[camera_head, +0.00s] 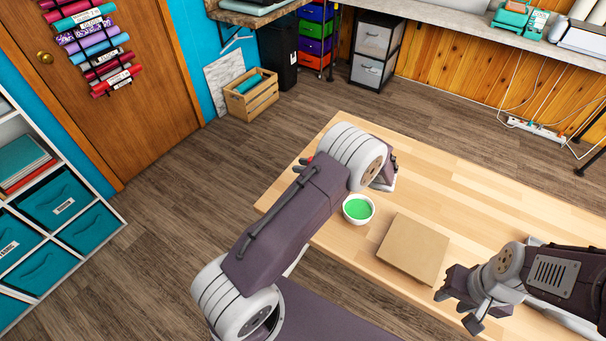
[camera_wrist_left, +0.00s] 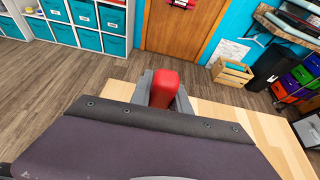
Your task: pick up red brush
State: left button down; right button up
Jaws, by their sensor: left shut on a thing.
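The red brush (camera_wrist_left: 163,87) shows in the left wrist view as a rounded red piece between the two grey fingers. In the head view a small red part of the brush (camera_head: 307,160) shows past my left arm, which hides most of that gripper. The brush's far end is not visible. My right gripper (camera_head: 456,304) is open and empty over the table at the lower right.
A white bowl (camera_head: 346,213) of green paint and a flat brown board (camera_head: 413,250) are on the wooden table (camera_head: 490,190). The table's far right is clear. Shelving, a door and a wooden crate (camera_head: 252,99) stand beyond, across open floor.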

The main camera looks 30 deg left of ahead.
pick_arm(q)
jog(key=w+d+r, duration=0.5)
jog(key=d+r, duration=0.1)
jog(key=d, duration=0.3)
jog(key=shift+w+d+r, duration=0.2)
jog(key=shift+w+d, duration=0.05)
jog(key=shift+d, duration=0.15)
